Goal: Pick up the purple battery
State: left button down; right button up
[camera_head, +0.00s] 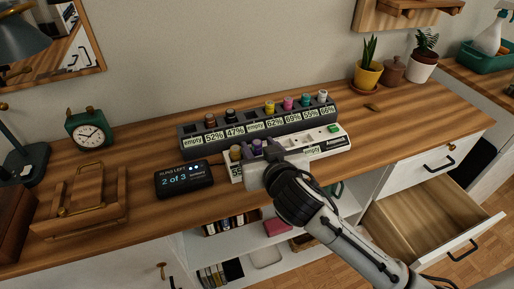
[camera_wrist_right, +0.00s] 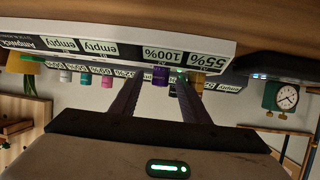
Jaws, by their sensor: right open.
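The purple battery (camera_head: 257,147) stands upright in the front charging strip (camera_head: 335,146). In the right wrist view, which is upside down, the purple battery (camera_wrist_right: 161,76) sits at the slot labelled 100%. My right gripper (camera_head: 257,151) is open at the strip, and its own body hides part of the slots. In the wrist view my right gripper (camera_wrist_right: 159,84) has one finger on each side of the purple battery, with gaps visible. A gold battery (camera_head: 234,153) stands beside it, at the 55% label. My left gripper is not in view.
A longer dark rack (camera_head: 190,142) with several coloured batteries stands behind. A display reading "2 of 3" (camera_head: 184,179) lies left of the strip. A green clock (camera_head: 88,129) and wooden stand (camera_head: 85,205) are farther left. An open drawer (camera_head: 430,218) is at the right.

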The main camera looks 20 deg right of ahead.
grip_shut()
